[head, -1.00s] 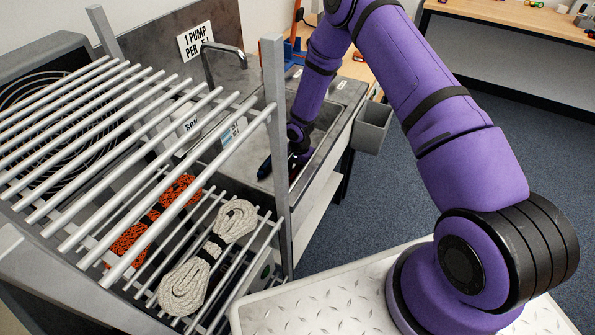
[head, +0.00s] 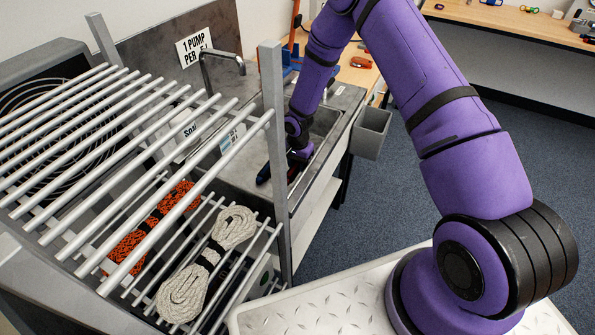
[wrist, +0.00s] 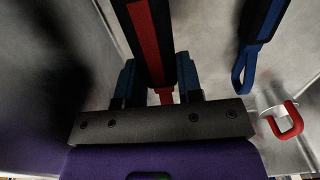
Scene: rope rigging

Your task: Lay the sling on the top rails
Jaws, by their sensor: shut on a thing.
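The top rails (head: 188,201) are a rack of parallel metal bars at the left of the head view, bare on top. My gripper (head: 287,168) is low at the metal sink counter, right of the rails and beyond the upright post. In the wrist view, my gripper (wrist: 157,85) has its blue-sided fingers closed on a black strap with a red stripe, a sling (wrist: 148,35). A second, blue-striped black strap with a blue loop (wrist: 262,40) lies to its right, apart from the fingers. The head view barely shows the held sling.
An orange rope coil (head: 155,225) and a white rope coil (head: 205,265) lie on the lower rack. A metal post (head: 273,130) and a faucet (head: 215,65) stand near my arm. A grey bin (head: 371,133) hangs at the counter's right end. A red hook (wrist: 288,122) shows in the wrist view.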

